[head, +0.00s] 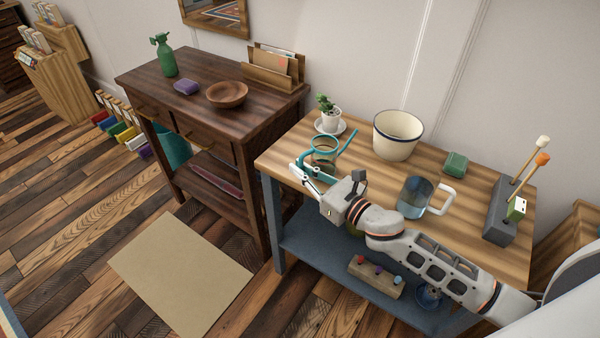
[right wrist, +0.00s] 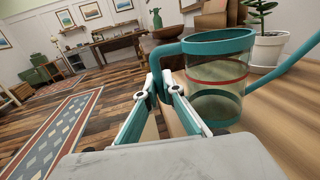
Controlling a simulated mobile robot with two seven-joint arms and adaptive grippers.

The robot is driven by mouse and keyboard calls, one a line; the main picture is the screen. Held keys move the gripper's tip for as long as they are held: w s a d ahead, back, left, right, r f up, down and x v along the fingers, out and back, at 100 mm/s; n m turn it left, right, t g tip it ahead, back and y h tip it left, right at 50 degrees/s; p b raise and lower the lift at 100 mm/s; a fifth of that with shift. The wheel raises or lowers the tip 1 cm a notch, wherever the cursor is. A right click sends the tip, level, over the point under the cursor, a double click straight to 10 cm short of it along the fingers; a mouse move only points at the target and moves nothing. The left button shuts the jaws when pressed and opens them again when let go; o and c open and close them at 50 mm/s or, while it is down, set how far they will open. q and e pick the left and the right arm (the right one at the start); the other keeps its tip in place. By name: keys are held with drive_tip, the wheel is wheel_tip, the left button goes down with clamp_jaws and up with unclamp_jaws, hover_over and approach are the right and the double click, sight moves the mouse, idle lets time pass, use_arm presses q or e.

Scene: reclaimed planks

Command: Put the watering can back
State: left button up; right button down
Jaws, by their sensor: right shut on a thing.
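The watering can (head: 325,149) is see-through with a teal rim, handle and long thin spout. It is at the left end of the light wooden table (head: 475,233), in front of the potted plant. In the right wrist view the can (right wrist: 218,82) is upright, with a red band round it, and its spout runs off to the right. My right gripper (head: 303,176) is shut on the can's handle, which shows between its fingertips in the right wrist view (right wrist: 161,84). I cannot tell whether the can's base touches the table. My left gripper is not in view.
A dark table (head: 200,90) stands left, holding a bowl (head: 227,94) and green spray bottle (head: 163,57).

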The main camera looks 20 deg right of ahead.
drive_tip(key=shift+f, duration=0.45)
drive_tip(key=shift+r, duration=0.25)
drive_tip(key=shift+f, duration=0.25)
drive_tip(key=c, duration=2.2)
unclamp_jaws()
drive_tip(key=shift+r, duration=0.25)
drive_tip(key=shift+b+v, duration=0.6)
drive_tip(key=shift+v, duration=5.45)
